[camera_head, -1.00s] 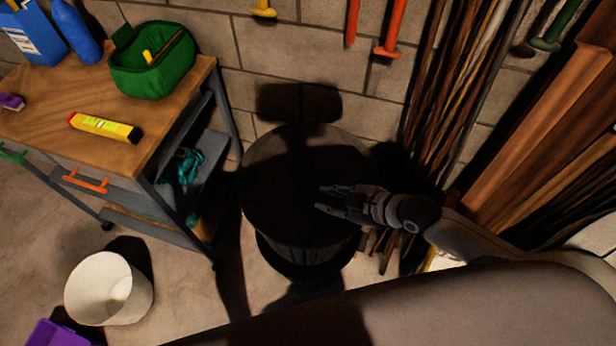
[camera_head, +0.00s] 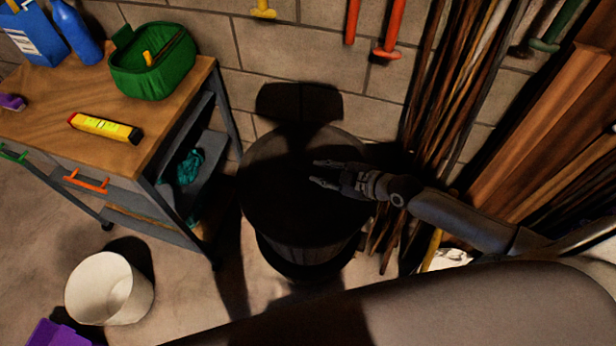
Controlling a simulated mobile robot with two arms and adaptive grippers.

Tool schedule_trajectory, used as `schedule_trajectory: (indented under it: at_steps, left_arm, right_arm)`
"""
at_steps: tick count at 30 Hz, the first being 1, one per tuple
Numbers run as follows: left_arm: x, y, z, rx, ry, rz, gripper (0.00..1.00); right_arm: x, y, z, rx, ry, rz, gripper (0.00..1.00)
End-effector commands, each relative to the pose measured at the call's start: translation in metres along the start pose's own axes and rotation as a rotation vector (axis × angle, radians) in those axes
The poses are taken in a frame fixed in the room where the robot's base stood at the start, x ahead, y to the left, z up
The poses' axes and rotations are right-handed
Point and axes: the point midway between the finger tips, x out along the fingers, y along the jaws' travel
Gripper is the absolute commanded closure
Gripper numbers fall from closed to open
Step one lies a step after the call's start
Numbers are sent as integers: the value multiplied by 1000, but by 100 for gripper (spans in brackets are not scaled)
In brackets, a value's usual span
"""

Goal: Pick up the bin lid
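The bin lid (camera_head: 275,190) is a dark round disc on top of a dark bin (camera_head: 305,253) against the block wall. It lies in shadow, and I cannot make out a handle. My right gripper (camera_head: 315,172) comes in from the right and is over the right half of the lid. Its two fingers are apart with nothing between them. I cannot tell how high it is above the lid. My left gripper is not in view.
A wooden-topped cart (camera_head: 95,160) stands to the left of the bin, holding a green basket (camera_head: 152,75) and a yellow box (camera_head: 103,128). A white bucket (camera_head: 100,290) is on the floor at lower left. Wooden poles and planks (camera_head: 540,125) lean at the right.

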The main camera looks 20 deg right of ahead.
Motion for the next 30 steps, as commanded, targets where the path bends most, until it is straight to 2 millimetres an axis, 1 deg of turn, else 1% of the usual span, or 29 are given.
schedule_trajectory:
  at_steps: [3, 6, 9, 17, 18, 23, 24, 30]
  left_arm:
    - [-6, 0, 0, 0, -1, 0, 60]
    - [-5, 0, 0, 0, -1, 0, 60]
    - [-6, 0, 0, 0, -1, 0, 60]
    - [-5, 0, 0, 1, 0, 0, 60]
    - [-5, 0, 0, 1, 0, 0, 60]
    - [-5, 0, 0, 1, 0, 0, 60]
    - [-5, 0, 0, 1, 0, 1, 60]
    - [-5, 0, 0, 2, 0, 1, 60]
  right_arm:
    - [17, 0, -3, 5, 2, 1, 77]
    - [30, 0, -2, 3, 2, 1, 77]
    - [38, -1, -2, 2, 2, 0, 77]
    - [40, -1, -1, 1, 0, -1, 77]
    - [40, -1, -1, 1, 0, -1, 78]
    - [40, -1, -1, 1, 0, -1, 98]
    - [40, -1, -1, 1, 0, -1, 100]
    - [40, -2, -1, 0, 0, -2, 100]
